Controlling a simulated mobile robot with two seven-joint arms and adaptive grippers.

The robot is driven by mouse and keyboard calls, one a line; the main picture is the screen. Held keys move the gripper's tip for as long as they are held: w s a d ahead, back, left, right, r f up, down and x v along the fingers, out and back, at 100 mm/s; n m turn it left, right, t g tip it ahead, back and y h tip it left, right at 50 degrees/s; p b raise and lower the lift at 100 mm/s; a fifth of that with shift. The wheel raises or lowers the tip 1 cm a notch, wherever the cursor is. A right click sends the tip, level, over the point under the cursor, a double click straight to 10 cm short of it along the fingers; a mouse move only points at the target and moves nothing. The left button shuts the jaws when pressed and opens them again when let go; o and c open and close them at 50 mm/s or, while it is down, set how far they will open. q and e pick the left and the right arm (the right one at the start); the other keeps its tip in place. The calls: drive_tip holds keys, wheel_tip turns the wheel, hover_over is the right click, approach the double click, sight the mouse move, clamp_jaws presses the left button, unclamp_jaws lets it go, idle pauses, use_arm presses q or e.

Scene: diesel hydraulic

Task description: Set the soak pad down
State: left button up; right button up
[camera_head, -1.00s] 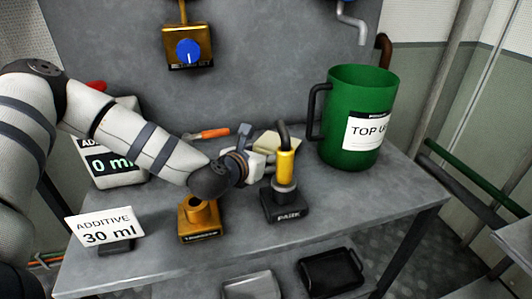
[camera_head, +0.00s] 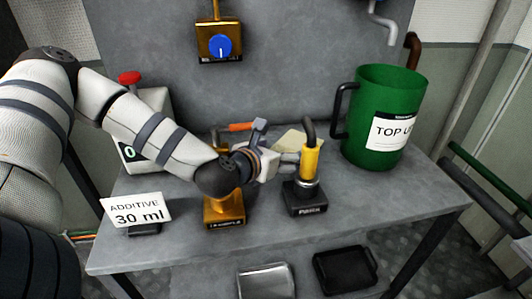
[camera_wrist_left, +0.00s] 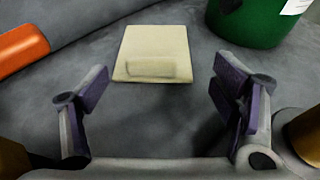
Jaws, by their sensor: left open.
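The soak pad (camera_head: 295,138) is a flat beige pad lying on the grey bench, behind the yellow-handled tool. In the left wrist view the pad (camera_wrist_left: 155,48) lies flat beyond my fingertips, with a raised strip along its near edge. My left gripper (camera_head: 279,147) is low over the bench and close to the pad. In the left wrist view its two purple-lined fingers (camera_wrist_left: 165,92) are spread wide, with only bare bench between them. The pad is apart from both fingers. My right gripper is not in view.
A green top-up jug (camera_head: 383,120) stands right of the pad. A yellow-handled tool in a black base (camera_head: 306,200) and a brass block (camera_head: 224,214) stand in front. An orange handle (camera_head: 240,127) lies left. An additive card (camera_head: 137,210) stands front left.

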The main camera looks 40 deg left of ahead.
use_arm(q)
drive_tip(key=p+v, duration=0.1)
drive_tip(key=v, duration=0.6)
drive_tip(key=shift+w+r, duration=0.1)
drive_tip(key=shift+r, duration=0.05)
drive_tip(key=shift+s, duration=0.2)
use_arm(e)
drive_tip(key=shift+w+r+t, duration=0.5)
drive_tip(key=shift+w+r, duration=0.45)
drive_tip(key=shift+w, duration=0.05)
